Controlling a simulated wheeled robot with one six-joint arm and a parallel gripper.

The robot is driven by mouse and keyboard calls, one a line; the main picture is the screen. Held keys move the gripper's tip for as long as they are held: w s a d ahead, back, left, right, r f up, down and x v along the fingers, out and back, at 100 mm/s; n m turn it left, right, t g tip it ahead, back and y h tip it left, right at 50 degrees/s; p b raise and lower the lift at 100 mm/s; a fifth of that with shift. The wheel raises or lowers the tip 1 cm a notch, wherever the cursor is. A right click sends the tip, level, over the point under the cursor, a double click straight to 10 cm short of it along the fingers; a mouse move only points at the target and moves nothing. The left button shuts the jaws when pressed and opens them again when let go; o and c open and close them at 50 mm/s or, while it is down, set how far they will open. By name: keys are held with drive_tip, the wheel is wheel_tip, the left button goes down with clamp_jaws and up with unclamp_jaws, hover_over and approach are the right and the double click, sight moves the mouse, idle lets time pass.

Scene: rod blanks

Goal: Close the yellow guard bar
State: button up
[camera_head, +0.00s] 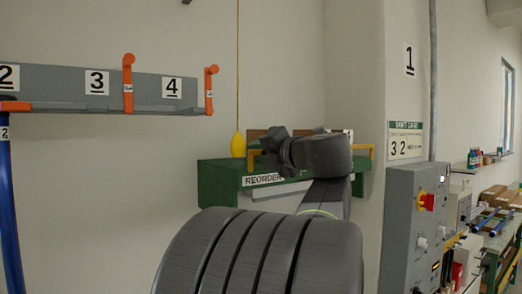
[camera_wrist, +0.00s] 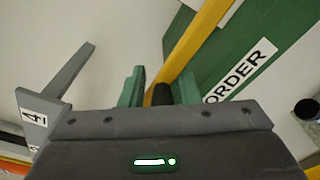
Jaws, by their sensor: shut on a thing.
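The yellow guard bar (camera_wrist: 188,52) runs in the wrist view from the top edge down to my gripper (camera_wrist: 159,88). A short dark rounded piece (camera_wrist: 161,95) shows between the green fingers, at the bar's lower end. My gripper is shut on the bar. In the head view, yellow parts of the guard bar (camera_head: 363,152) show at the right end of the green reorder shelf (camera_head: 217,182). My dark gripper (camera_head: 268,150) is in front of the shelf, and my arm hides much of the shelf and bar.
A yellow pear-shaped piece (camera_head: 238,145) hangs on a cord left of my gripper. A grey numbered rack (camera_head: 60,85) with orange hooks (camera_head: 128,80) is on the left wall. A grey control box (camera_head: 412,225) stands at the right, past a wall corner.

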drive_tip(key=shift+f, duration=0.25)
drive_tip(key=o, duration=0.7)
drive_tip(key=shift+w+r, duration=0.1)
drive_tip(key=shift+d, duration=0.1)
drive_tip(key=b+v, duration=0.3)
drive_tip(key=v, duration=1)
drive_tip(key=shift+s+d+r, duration=0.1)
drive_tip(key=shift+s+d, duration=0.1)
drive_tip(key=shift+s, duration=0.15)
drive_tip(key=shift+w, duration=0.1)
drive_tip(key=p+x, duration=0.3)
drive_tip(key=x, duration=0.9)
drive_tip(key=shift+w+a+r, duration=0.1)
drive_tip(key=shift+w+a, duration=0.05)
drive_tip(key=shift+a, duration=0.05)
drive_tip(key=shift+w+a, duration=0.4)
drive_tip(key=shift+w, duration=0.05)
